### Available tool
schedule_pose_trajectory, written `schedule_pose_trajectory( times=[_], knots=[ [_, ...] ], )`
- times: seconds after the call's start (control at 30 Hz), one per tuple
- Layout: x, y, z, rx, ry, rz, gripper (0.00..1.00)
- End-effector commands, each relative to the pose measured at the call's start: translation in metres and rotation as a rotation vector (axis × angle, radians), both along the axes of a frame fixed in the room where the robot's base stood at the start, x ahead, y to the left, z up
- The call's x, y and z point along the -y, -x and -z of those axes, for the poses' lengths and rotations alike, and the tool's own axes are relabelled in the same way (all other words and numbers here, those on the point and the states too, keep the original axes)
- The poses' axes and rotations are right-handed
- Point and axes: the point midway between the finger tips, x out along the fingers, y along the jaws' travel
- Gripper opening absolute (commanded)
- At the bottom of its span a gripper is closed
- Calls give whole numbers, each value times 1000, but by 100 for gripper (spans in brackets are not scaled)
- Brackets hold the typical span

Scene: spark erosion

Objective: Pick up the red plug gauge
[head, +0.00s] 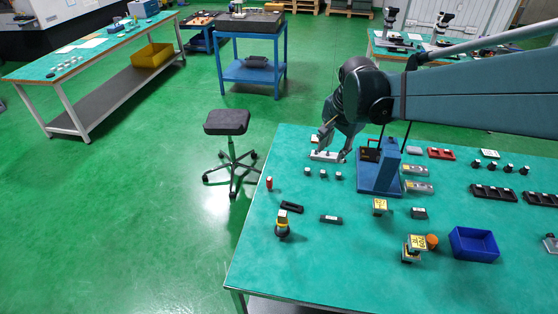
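A small red upright piece (269,183), which looks like the red plug gauge, stands near the left edge of the green-topped table (255,245). It is too small to make out its details. My gripper (334,151) is at the far side of the table, to the right of the red piece and farther back, well apart from it. Its fingers point down and look spread. I see nothing held between them. A pale block (322,156) lies right by the fingertips; I cannot tell if they touch it.
A blue stand (380,178) rises to the right of my gripper. Several small metal pieces (323,174) lie in front of it. The table around the red piece is mostly clear.

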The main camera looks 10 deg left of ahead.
Motion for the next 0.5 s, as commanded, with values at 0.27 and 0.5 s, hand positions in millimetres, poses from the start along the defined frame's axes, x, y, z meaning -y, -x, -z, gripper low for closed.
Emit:
schedule_pose_trajectory(
  times=[0.27, 0.5],
  knots=[
    [-41, -35, 34, -56, -17, 85, 33],
    [-77, -59, 68, -101, -26, 162, 33]
  ],
)
